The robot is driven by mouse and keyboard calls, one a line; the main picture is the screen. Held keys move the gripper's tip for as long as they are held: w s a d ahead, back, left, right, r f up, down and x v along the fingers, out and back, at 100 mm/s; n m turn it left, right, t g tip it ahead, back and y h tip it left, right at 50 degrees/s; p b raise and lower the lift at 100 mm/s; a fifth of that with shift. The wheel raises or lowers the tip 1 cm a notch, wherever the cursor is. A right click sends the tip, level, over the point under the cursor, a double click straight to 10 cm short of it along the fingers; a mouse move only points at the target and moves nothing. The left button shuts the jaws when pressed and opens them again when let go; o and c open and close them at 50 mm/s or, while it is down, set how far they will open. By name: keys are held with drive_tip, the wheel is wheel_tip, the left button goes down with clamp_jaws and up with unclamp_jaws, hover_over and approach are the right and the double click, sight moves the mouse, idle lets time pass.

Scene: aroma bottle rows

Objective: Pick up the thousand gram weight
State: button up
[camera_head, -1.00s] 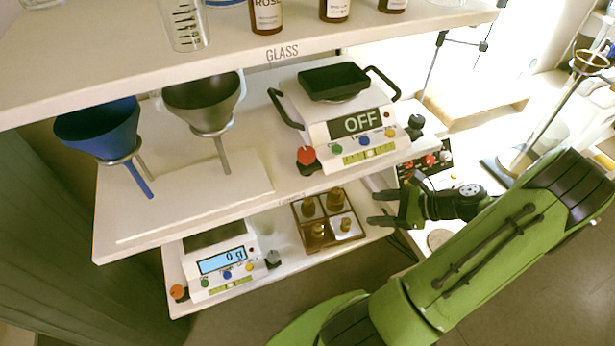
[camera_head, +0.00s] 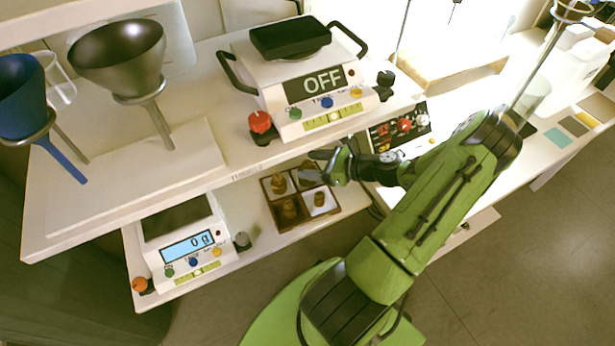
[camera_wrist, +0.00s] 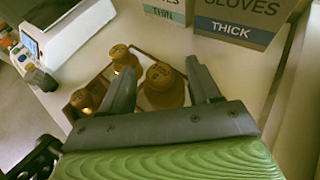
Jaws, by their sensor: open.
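Several brass knobbed weights stand in a wooden divided box (camera_head: 303,222) on the lower shelf. Their markings are too small to read, so I cannot confirm which is the thousand gram weight. In the wrist view the largest-looking weight (camera_wrist: 163,90) shows between the fingers of my gripper (camera_wrist: 160,74). Another weight (camera_wrist: 122,57) stands beyond the left finger, and one (camera_wrist: 82,100) is to its left. In the head view my open, empty gripper (camera_head: 318,168) is at the box's back right, partly hiding the weight there.
A scale reading 0 g (camera_head: 188,246) stands left of the box. Glove boxes (camera_wrist: 235,22) stand behind the weights in the wrist view.

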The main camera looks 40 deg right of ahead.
drive_tip(key=shift+x, duration=0.9)
clamp_jaws()
drive_tip(key=shift+r, duration=0.1)
